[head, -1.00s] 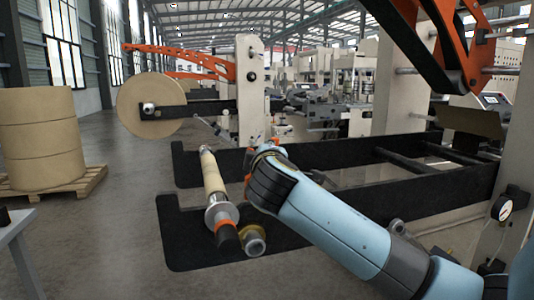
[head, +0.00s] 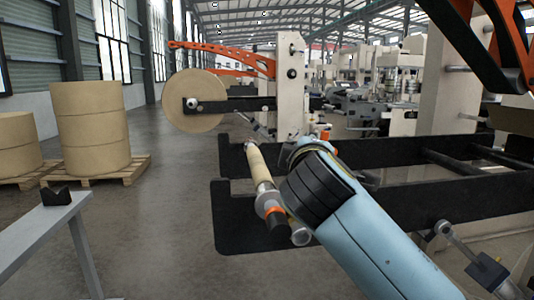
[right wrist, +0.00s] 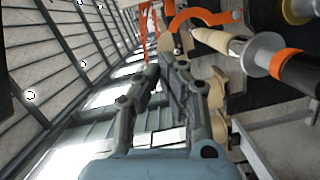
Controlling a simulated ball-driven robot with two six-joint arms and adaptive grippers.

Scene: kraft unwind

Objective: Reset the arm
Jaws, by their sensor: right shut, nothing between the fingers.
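My right arm (head: 375,238) comes in from the lower right in the head view, pale blue with a dark wrist. It reaches over the black unwind frame, beside the shaft (head: 262,178) with its tan core and orange collar. Its gripper is mostly hidden behind the wrist there. In the right wrist view my right gripper (right wrist: 161,76) is shut and empty, with its grey fingers together. The shaft (right wrist: 243,50) shows at the upper right of that view, apart from the fingers. My left gripper is not in view.
The black frame (head: 235,232) lies under and around the arm. A kraft roll (head: 208,112) hangs on a machine arm behind. Stacked rolls (head: 90,128) stand on a pallet at the left. A grey table (head: 40,238) is at the lower left. The floor between is clear.

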